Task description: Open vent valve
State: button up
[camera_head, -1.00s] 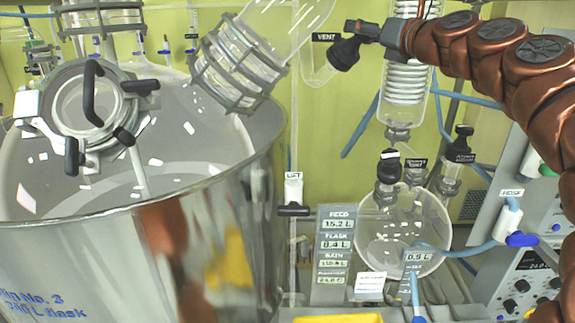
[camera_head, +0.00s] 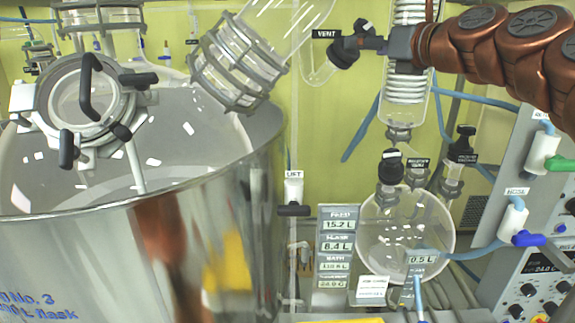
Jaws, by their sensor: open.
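The vent valve has a black knob (camera_head: 343,54) on a clear glass tube, beside a black VENT label (camera_head: 326,34) at the top middle of the head view. My gripper (camera_head: 361,40) comes in from the right with its jaws open. Its dark fingers are at the right side of the knob and overlap it in the picture. One finger points up and left above the knob. The black parts blend together, so I cannot tell whether the fingers touch the knob or sit around it.
A coiled glass condenser (camera_head: 408,75) stands just behind my wrist. Below are a round glass flask (camera_head: 390,250) and a black-topped valve (camera_head: 391,166). A large steel vessel (camera_head: 150,250) fills the left. A display panel (camera_head: 336,250) and a LIFT lever (camera_head: 293,210) stand between them.

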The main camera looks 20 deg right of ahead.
jog(key=s+a+f+n+g+y+b, duration=0.2)
jog(key=a+f+n+g, duration=0.4)
jog(key=a+f+n, duration=0.8)
jog(key=shift+a+f+g+y+b, duration=0.35)
jog(key=shift+a+f, duration=1.45)
jog(key=shift+f, duration=1.3)
